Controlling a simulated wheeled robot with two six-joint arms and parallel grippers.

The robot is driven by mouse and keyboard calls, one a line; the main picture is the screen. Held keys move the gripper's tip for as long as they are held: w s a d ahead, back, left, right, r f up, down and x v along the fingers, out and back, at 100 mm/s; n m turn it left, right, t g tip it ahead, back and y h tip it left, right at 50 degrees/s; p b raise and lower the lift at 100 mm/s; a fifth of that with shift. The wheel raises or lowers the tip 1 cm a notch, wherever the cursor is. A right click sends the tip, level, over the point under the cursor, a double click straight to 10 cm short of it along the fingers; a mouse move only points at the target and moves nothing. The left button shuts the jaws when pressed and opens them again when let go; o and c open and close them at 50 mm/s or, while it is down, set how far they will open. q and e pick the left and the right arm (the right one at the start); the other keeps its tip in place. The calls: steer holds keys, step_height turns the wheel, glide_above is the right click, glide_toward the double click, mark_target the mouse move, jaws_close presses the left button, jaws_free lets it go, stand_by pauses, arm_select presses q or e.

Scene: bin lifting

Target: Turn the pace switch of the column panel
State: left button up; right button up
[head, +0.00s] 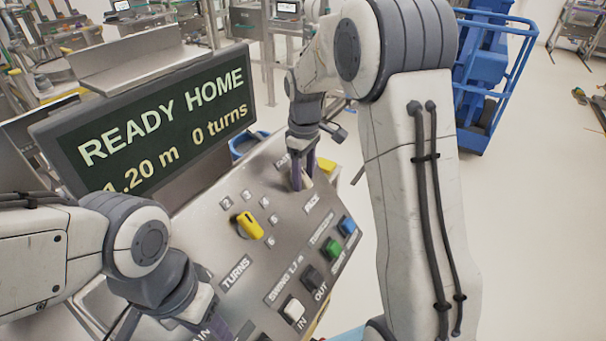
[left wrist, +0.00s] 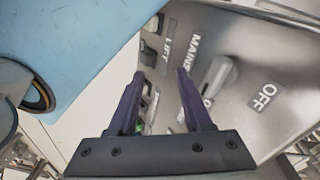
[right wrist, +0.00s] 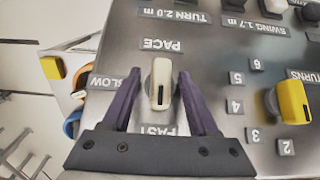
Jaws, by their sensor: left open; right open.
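The pace switch (right wrist: 161,72) is a cream knob on the grey column panel (head: 180,235), below the PACE label in the right wrist view. SLOW is printed to its left and FAST under it; its dark mark lies at the FAST end. My right gripper (right wrist: 159,78) is open, its purple fingers either side of the knob; whether they touch it I cannot tell. In the head view my right gripper (head: 302,178) points down at the panel and mostly hides the knob. My left gripper (left wrist: 160,75) is open and empty over the panel's near end, by the MAINS switch (left wrist: 217,76).
A yellow TURNS knob (head: 249,225) sits left of the pace switch, among numbered marks. Green (head: 331,247), blue and other buttons line the panel's near right edge. A display (head: 150,125) reading READY HOME, 1.20 m, 0 turns stands behind.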

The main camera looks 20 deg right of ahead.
steer(key=shift+f, duration=0.35)
jaws_close()
steer(key=shift+r, duration=0.1)
